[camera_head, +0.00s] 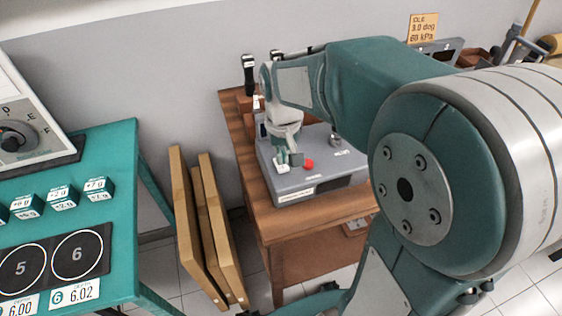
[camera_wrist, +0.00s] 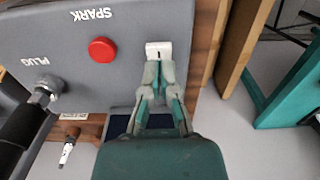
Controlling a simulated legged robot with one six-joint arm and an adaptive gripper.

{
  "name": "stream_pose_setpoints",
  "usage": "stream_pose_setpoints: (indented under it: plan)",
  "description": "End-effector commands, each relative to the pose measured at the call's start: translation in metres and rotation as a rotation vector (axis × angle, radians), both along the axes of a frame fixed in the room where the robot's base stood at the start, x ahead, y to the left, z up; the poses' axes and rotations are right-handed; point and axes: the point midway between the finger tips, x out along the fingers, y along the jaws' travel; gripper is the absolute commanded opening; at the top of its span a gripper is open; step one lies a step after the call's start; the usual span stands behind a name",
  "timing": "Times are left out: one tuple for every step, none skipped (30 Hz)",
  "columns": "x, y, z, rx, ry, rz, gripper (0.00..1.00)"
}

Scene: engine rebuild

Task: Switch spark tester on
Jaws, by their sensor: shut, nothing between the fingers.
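The spark tester (camera_head: 325,177) is a grey box on a wooden bench; its top face also shows in the wrist view (camera_wrist: 205,30), printed SPARK and PLUG. A round red button (camera_wrist: 102,50) sits on that face; it also shows in the head view (camera_head: 308,164). A small white switch plate (camera_wrist: 158,49) with a dark mark lies right of the button, near the box edge. My gripper (camera_wrist: 158,68) is shut and empty, its tips right at the white plate; I cannot tell whether they touch it. The tips hide part of the plate. The gripper (camera_head: 287,160) is over the tester's left side.
A black-handled plug lead (camera_wrist: 25,125) stands in the PLUG socket. A small spark plug (camera_wrist: 68,146) is beside the box. The wooden bench (camera_head: 280,222) has leaning boards (camera_head: 205,230) to its left. A teal table (camera_head: 122,220) with small boxes stands further left.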

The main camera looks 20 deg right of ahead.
Motion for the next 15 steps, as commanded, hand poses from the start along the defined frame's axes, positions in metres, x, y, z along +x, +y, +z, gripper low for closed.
stream_pose_setpoints:
  plan:
    - [-0.0001, 0.0000, -0.0008, 0.000, 0.001, 0.000, 0.00]
    - [-0.0001, 0.0000, -0.0012, 0.000, 0.001, 0.000, 0.00]
    - [-0.0001, 0.0000, -0.0017, 0.000, 0.001, 0.000, 0.00]
    - [-0.0001, 0.0000, -0.0021, 0.000, 0.001, 0.000, 0.00]
    - [0.0000, 0.0000, -0.0025, 0.000, 0.001, 0.000, 0.00]
    - [0.0000, 0.0000, -0.0030, 0.000, 0.001, 0.000, 0.00]
    - [0.0000, 0.0000, -0.0034, 0.000, 0.001, 0.000, 0.00]
    - [0.0000, 0.0000, -0.0038, 0.000, 0.000, 0.000, 0.00]
    - [0.0001, 0.0000, -0.0043, 0.000, 0.000, 0.000, 0.00]
    - [0.0001, 0.0000, -0.0047, 0.000, 0.000, 0.000, 0.00]
    - [0.0001, 0.0000, -0.0051, 0.000, 0.000, 0.000, 0.00]
    - [0.0001, 0.0000, -0.0056, 0.000, 0.000, 0.000, 0.00]
    - [0.0001, 0.0000, -0.0060, 0.000, 0.000, 0.000, 0.00]
    - [0.0001, 0.0000, -0.0064, 0.000, 0.000, 0.000, 0.00]
    - [0.0001, 0.0000, -0.0069, 0.000, 0.000, 0.000, 0.00]
